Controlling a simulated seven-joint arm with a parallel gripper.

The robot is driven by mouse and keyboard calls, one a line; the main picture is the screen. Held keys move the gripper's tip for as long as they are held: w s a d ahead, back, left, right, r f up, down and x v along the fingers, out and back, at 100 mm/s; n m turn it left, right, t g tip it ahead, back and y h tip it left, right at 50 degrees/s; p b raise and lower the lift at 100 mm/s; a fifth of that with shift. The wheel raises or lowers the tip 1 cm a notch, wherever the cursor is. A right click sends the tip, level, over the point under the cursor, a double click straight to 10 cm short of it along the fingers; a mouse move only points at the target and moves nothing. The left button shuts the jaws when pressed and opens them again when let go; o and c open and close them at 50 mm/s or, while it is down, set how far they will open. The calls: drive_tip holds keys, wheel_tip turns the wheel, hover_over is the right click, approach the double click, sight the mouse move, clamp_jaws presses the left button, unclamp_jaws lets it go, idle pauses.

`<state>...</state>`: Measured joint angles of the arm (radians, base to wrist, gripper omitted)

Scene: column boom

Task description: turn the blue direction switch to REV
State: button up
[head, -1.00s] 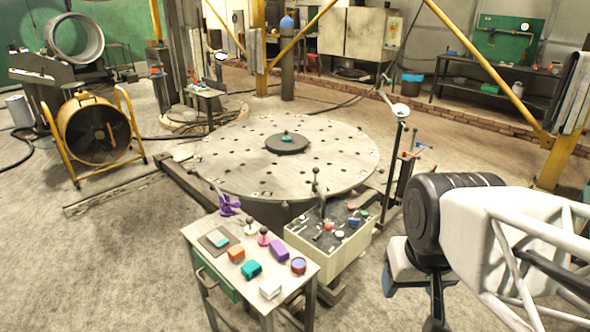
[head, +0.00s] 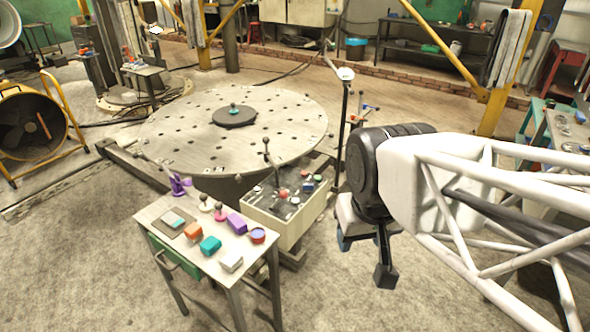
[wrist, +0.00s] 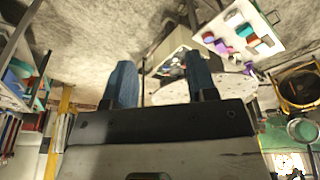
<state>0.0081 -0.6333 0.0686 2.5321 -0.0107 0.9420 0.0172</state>
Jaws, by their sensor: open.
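A cream control box (head: 270,226) with a dark top panel stands beside the round table. The panel carries a tall lever and several small coloured controls. A small blue control (head: 308,187), likely the direction switch, sits on its right part; its labels and setting are too small to read. My gripper (head: 356,242) hangs right of the box, apart from it, with blue fingertips partly hidden by my wrist. In the wrist view my gripper (wrist: 160,82) has its two blue fingers spread wide with nothing between them. The box (wrist: 172,45) shows beyond them, partly hidden.
A small table (head: 152,211) holding coloured blocks stands left of the box. The large round drilled table (head: 180,140) lies behind. A dark post with a pale round top (head: 345,75) rises just behind the box's right side. Open floor lies in front of my arm.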

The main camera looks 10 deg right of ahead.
drive_tip(key=shift+w+d, duration=0.1)
drive_tip(key=shift+w, duration=0.1)
drive_tip(key=c, duration=0.5)
drive_tip(key=shift+w+d, duration=0.25)
drive_tip(key=shift+w, duration=0.4)
clamp_jaws()
drive_tip(key=w+d+f+n+t+h, duration=0.1)
drive_tip(key=w+d+f+n+t, duration=0.15)
drive_tip(key=w, duration=0.85)
drive_tip(key=w+d+f+n+t+h, duration=0.1)
drive_tip(key=w+d+f+n, duration=0.15)
drive_tip(key=w, duration=0.85)
drive_tip(key=w+d+f+n+t+h, duration=0.1)
drive_tip(key=w+d+f+n, duration=0.2)
drive_tip(key=w, duration=0.8)
drive_tip(key=w+f+n+y, duration=0.3)
drive_tip(key=w+f, duration=0.5)
drive_tip(key=f, duration=0.4)
drive_tip(key=w+f+n+y, duration=0.3)
drive_tip(key=w+f, duration=0.6)
drive_tip(key=f, duration=0.3)
drive_tip(key=shift+a+f+n+g+y, duration=0.2)
drive_tip(key=shift+f+n+g+y, duration=0.2)
drive_tip(key=shift+n, duration=0.1)
drive_tip(key=shift+w, duration=0.1)
